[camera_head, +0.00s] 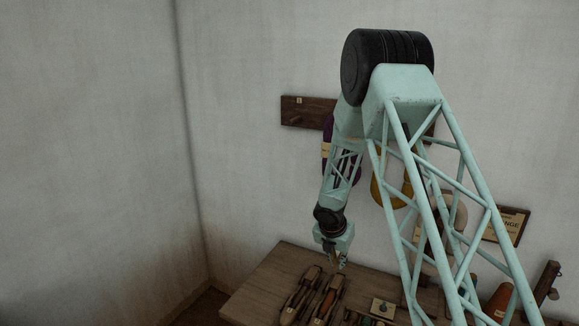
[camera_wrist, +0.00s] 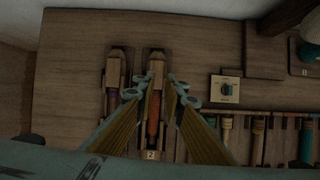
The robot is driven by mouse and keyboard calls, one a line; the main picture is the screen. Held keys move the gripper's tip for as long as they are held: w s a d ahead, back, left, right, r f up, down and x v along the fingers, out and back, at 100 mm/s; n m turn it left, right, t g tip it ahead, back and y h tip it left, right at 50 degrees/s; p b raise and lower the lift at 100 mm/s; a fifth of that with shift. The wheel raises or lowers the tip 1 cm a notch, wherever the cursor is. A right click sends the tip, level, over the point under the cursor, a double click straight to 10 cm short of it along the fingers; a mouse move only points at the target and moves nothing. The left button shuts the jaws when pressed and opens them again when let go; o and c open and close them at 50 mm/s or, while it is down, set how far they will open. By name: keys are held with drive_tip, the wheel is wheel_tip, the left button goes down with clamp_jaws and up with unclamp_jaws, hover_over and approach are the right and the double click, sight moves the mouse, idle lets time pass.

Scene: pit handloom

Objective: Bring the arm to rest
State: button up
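My gripper (camera_head: 338,262) hangs at the end of my pale green lattice arm, pointing down above the wooden table (camera_head: 262,284). In the wrist view my gripper (camera_wrist: 158,92) is open, with its two yellow-padded fingers apart and nothing between the tips. Beneath the fingers lies a wooden shuttle with an orange-red bobbin (camera_wrist: 153,122), beside a tag marked 2. Another wooden shuttle (camera_wrist: 114,68) lies to its left. The fingers partly hide both shuttles. I cannot tell the exact height of the fingertips above them.
A small plate with a dark knob (camera_wrist: 228,89) is right of the shuttles. A dark peg board (camera_head: 302,112) with hanging yarn is on the back wall. The table's left side is bare.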

drive_tip(key=s+d+r+m, duration=0.2)
drive_tip(key=s+r+m, duration=0.2)
drive_tip(key=r, duration=0.5)
drive_tip(key=s+d+r+m, duration=0.3)
drive_tip(key=s+r, duration=0.1)
drive_tip(key=r, duration=0.6)
drive_tip(key=s+d+r+m+h, duration=0.1)
drive_tip(key=s+d+r+m, duration=0.1)
drive_tip(key=s+r+m, duration=1.05)
drive_tip(key=s+r, duration=0.3)
drive_tip(key=s, duration=0.4)
drive_tip(key=s+r+m+y, duration=0.1)
drive_tip(key=s+r+m, duration=0.1)
drive_tip(key=s+r, duration=0.35)
drive_tip(key=s+r+m, duration=0.1)
drive_tip(key=s+r, duration=0.1)
drive_tip(key=s, duration=0.7)
drive_tip(key=s+a+m+y, duration=0.1)
drive_tip(key=s+a+m, duration=0.2)
drive_tip(key=s, duration=0.7)
drive_tip(key=s+a+m+y, duration=0.1)
drive_tip(key=s+a+m, duration=0.2)
drive_tip(key=s, duration=0.6)
drive_tip(key=shift+s+r+m, duration=0.35)
drive_tip(key=shift+m, duration=0.2)
